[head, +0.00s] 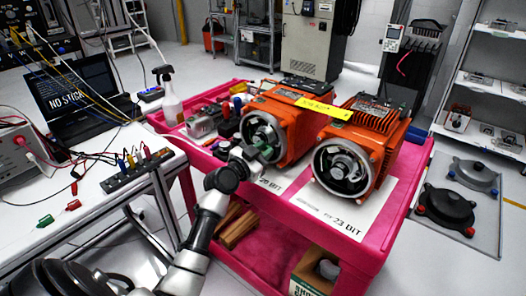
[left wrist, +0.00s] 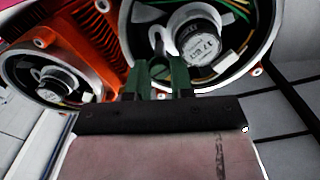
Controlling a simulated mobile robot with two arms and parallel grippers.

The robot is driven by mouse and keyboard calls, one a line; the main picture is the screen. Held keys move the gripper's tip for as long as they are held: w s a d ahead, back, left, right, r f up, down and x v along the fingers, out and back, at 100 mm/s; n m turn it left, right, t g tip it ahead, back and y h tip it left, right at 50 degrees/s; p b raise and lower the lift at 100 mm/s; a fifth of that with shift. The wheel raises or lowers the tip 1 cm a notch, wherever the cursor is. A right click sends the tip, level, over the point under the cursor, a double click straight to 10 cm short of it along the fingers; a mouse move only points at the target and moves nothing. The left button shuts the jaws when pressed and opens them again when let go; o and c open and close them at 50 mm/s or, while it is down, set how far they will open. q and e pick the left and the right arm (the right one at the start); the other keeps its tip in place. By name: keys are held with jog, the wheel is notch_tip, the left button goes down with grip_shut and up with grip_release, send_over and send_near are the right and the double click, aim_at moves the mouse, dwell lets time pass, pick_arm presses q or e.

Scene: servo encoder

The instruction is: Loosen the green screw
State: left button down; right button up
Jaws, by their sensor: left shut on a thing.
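Two orange servo motors stand on the pink cart, the left one (head: 290,125) and the right one (head: 375,140), each with an open round end showing its encoder. My left gripper (head: 260,153) is at the left motor's open end. In the left wrist view, the gripper's fingers (left wrist: 160,78) reach to the lower edge of the encoder (left wrist: 197,45) and are shut on a small green piece (left wrist: 158,67). It appears to be the green screw, largely hidden between the fingers. My right gripper is not in view.
The pink cart (head: 408,205) carries a yellow tag (head: 323,108) across the motors, printed cards and small tools. A spray bottle (head: 170,98) stands at the back left. A white bench (head: 90,215) with a laptop (head: 85,95) is to the left.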

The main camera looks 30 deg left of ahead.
pick_arm(q)
jog(key=n+p, duration=0.2)
jog(key=n, duration=0.8)
jog(key=shift+r+n, duration=0.1)
jog(key=shift+n, duration=0.2)
jog(key=shift+n+p, duration=0.35)
jog(key=shift+n, duration=0.45)
jog(key=c, duration=1)
grip_release()
jog(key=shift+o, duration=0.2)
